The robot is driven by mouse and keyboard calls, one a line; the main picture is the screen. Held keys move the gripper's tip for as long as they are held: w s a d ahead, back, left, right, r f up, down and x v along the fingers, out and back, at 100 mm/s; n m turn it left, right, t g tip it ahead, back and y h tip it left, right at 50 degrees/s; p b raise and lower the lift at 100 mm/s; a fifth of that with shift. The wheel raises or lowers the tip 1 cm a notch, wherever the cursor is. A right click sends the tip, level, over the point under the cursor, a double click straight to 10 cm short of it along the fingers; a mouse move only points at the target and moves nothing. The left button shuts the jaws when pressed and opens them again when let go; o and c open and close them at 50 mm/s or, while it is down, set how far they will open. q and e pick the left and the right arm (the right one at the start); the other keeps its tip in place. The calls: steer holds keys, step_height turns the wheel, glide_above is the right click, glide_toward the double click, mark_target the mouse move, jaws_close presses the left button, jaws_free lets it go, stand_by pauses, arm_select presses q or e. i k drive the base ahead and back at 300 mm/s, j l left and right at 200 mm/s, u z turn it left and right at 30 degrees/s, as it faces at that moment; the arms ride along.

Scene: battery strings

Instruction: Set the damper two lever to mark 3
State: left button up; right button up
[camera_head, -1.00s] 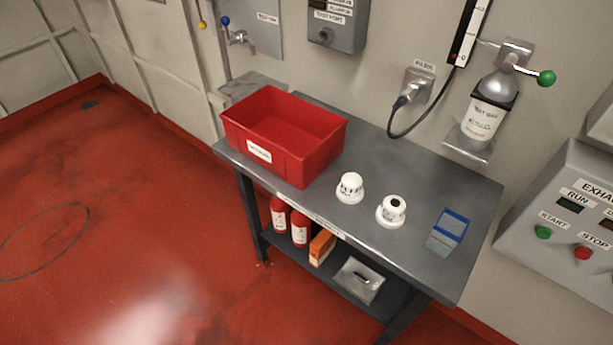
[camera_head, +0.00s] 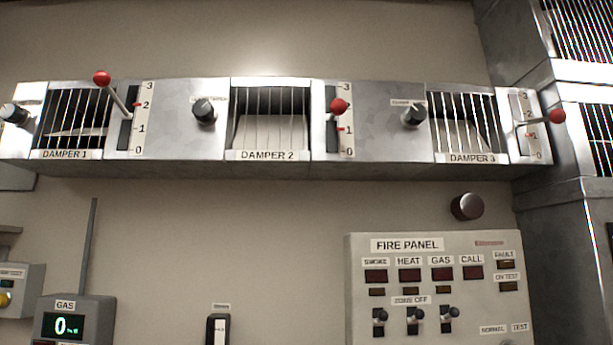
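The damper two unit, labelled DAMPER 2 (camera_head: 267,155), is in the middle of the duct high on the wall. Its lever, with a red ball knob (camera_head: 338,106), sits in a dark slot just right of its grille. A scale (camera_head: 347,118) marked 0 to 3 runs beside the slot, 3 at the top. The knob appears at about the height of mark 2, but it points toward me, so the exact setting is hard to read. A red pointer shows near mark 1. Neither of my grippers is in view.
The damper 1 lever (camera_head: 101,78) is to the left and the damper 3 lever (camera_head: 556,116) to the right. Dark knobs (camera_head: 204,111) stick out of the duct. Below are a fire panel (camera_head: 440,290) and a gas display (camera_head: 68,325).

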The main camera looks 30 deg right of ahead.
mark_target(338, 106)
steer(key=k+z, duration=0.1)
steer(key=z, duration=0.25)
steer(key=k+l+z, duration=0.1)
steer(key=z, duration=0.25)
steer(key=k+l+z, duration=0.1)
steer(key=z, duration=0.25)
